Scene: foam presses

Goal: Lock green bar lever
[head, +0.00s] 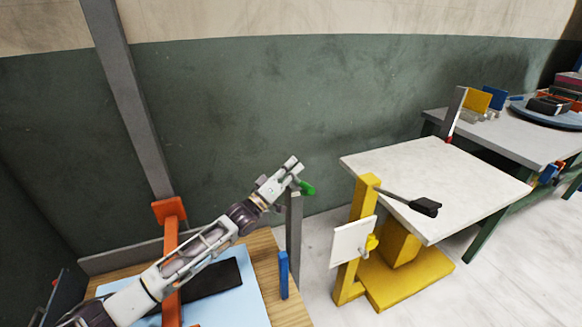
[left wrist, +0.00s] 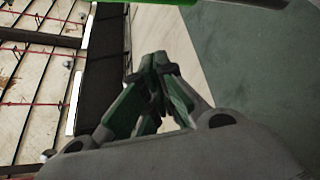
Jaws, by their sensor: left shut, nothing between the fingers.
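The green lever (head: 307,188) shows as a short green end at the top of a grey upright post (head: 294,235) in the head view. My left gripper (head: 293,163) is shut and empty, pointing up and right, just above and beside the green end. I cannot tell whether they touch. In the left wrist view the closed fingers (left wrist: 158,60) meet at their tips with nothing between them. A bright green strip crosses the top edge there, probably the lever. Most of the lever is hidden behind the gripper or out of frame. My right gripper is not in view.
An orange clamp (head: 169,211) on a tall grey bar stands behind my left arm. A blue post (head: 283,275) stands on the wooden bench near a light blue sheet (head: 228,308). A yellow press stand (head: 366,190) and a white table (head: 440,175) are to the right.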

